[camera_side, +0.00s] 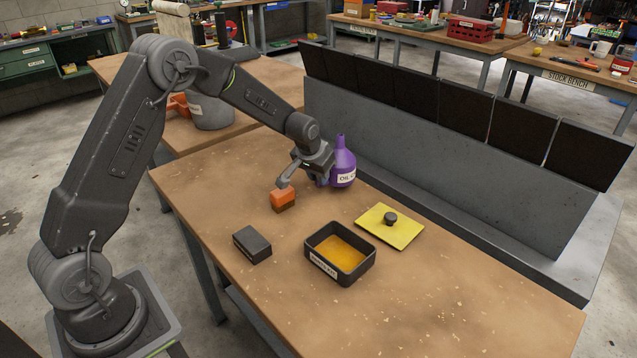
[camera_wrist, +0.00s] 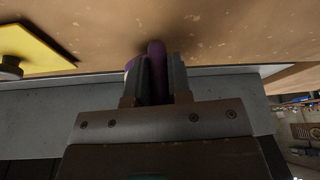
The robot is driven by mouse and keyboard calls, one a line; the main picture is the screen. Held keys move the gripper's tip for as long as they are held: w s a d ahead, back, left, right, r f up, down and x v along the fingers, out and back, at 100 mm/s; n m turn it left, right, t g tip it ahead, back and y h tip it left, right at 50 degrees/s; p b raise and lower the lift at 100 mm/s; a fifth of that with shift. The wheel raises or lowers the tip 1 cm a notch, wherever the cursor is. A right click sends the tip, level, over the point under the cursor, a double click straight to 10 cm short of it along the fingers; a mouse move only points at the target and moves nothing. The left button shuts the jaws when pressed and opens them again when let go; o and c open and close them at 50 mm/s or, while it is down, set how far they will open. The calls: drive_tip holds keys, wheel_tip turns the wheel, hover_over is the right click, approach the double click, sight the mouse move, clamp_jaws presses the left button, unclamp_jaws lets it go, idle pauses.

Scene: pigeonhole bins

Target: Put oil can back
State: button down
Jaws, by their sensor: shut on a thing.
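The purple oil can (camera_side: 343,162) with a white label and a narrow neck stands upright near the far edge of the bench, close to the grey bin unit. My gripper (camera_side: 322,172) is at its left side, with the jaws partly hidden in the side view. In the wrist view, my gripper (camera_wrist: 155,75) has both fingers closed around a purple part of the oil can (camera_wrist: 158,62). Whether the can touches the bench is hard to tell.
A grey bin unit (camera_side: 440,140) with several dark flaps (camera_side: 490,125) runs behind the bench. On the bench are an orange-brown block (camera_side: 283,198), a dark block (camera_side: 252,244), an open tray (camera_side: 366,260) with an orange inside and a yellow lid (camera_side: 400,233). The front right is clear.

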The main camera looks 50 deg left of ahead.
drive_tip(key=shift+f, duration=1.3)
drive_tip(key=shift+f, duration=0.1)
drive_tip(key=c, duration=1.1)
unclamp_jaws()
drive_tip(key=shift+f, duration=0.1)
drive_tip(key=shift+o, duration=0.2)
drive_tip(key=s+d+f+v, duration=0.1)
drive_tip(key=s+v, duration=0.1)
drive_tip(key=v, duration=0.9)
drive_tip(key=s+d+f+v, duration=0.1)
drive_tip(key=s+d+v, duration=0.1)
drive_tip(key=v, duration=1)
drive_tip(key=s+d+r+m, duration=0.1)
drive_tip(key=s+d+r, duration=0.1)
drive_tip(key=s, duration=0.8)
drive_tip(key=s+d+r+m+t+h, duration=0.1)
drive_tip(key=s+d, duration=0.3)
drive_tip(key=s, duration=0.7)
drive_tip(key=shift+s+d+r+m, duration=0.25)
drive_tip(key=shift+s+r+m, duration=0.1)
drive_tip(key=shift+r, duration=0.15)
